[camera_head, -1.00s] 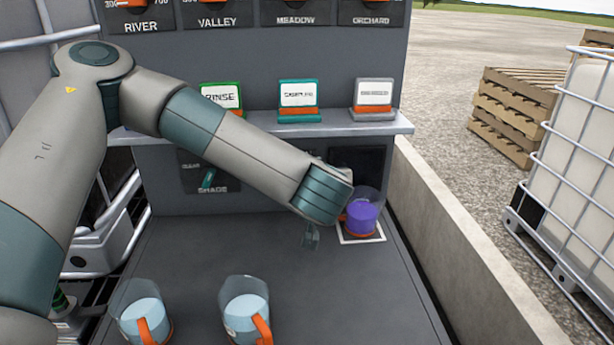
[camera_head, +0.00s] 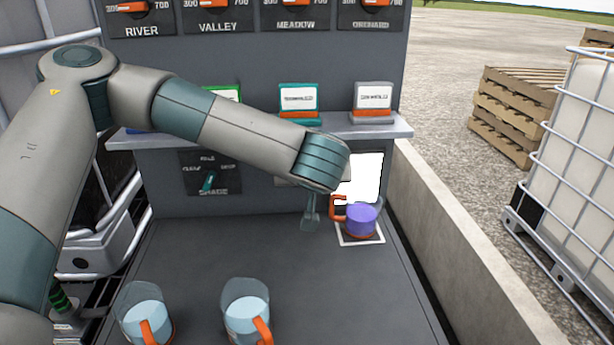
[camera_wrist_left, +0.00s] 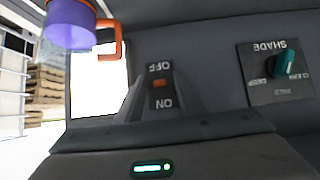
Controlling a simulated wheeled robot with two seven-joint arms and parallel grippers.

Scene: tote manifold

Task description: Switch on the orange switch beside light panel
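The light panel (camera_head: 368,172) glows white on the grey cabinet's lower face, behind a purple-filled cup. It also shows bright in the left wrist view (camera_wrist_left: 88,90). The small orange switch (camera_wrist_left: 158,84) sits on a plate between OFF and ON labels, beside the panel in the left wrist view. My left forearm hides the switch in the head view. My left gripper (camera_head: 311,213) points down just left of the cup, in front of the cabinet. My right gripper is not in view.
The purple cup (camera_head: 362,219) with an orange handle stands on a white-outlined square, close to my left gripper. Two cups of light blue liquid (camera_head: 143,312) (camera_head: 246,309) stand at the front. A shelf (camera_head: 385,132) juts out above.

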